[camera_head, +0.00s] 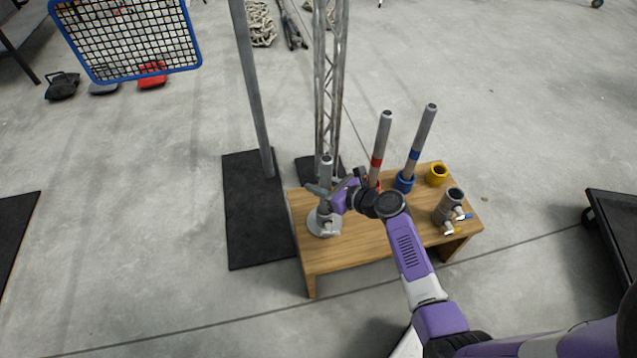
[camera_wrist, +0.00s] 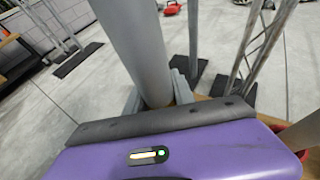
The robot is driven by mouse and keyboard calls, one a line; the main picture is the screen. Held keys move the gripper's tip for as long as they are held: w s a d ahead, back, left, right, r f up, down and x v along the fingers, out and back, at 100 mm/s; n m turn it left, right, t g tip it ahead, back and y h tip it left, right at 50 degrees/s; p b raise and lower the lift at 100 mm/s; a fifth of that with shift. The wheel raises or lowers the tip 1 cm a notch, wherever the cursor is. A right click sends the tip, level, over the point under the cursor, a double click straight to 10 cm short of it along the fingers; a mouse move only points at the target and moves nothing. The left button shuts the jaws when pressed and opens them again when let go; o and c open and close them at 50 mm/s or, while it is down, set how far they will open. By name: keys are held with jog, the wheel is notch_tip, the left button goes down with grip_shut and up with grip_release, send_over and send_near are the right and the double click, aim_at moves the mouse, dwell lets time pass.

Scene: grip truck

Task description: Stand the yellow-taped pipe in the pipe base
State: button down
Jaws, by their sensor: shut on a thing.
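A grey pipe (camera_head: 326,168) stands close to upright at the left end of the wooden table, with no yellow tape visible on it. My gripper (camera_head: 330,192) is shut on this pipe and hides part of it. The pipe also runs down through the wrist view (camera_wrist: 140,45), close in front of the jaws. Directly below it, a grey base with a round flange (camera_head: 318,226) stands on the table. The pipe lines up with this base, but I cannot tell how far its lower end is inside.
A red-taped pipe (camera_head: 381,142) and a blue-taped pipe (camera_head: 420,140) stand behind my arm, the latter in a blue cup (camera_head: 404,183). A yellow cup (camera_head: 437,174) is empty. A grey cylinder with knobs (camera_head: 448,207) stands on the right of the wooden table (camera_head: 350,250). A truss (camera_head: 328,80) rises behind.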

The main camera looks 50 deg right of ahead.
jog(key=shift+f+b, duration=1.25)
jog(key=shift+f, duration=0.85)
jog(key=c, duration=1)
grip_release()
jog(key=shift+o, duration=0.2)
jog(key=p+v, duration=0.2)
jog(key=v, duration=0.5)
jog(key=shift+s, duration=0.35)
jog(key=shift+r, duration=0.15)
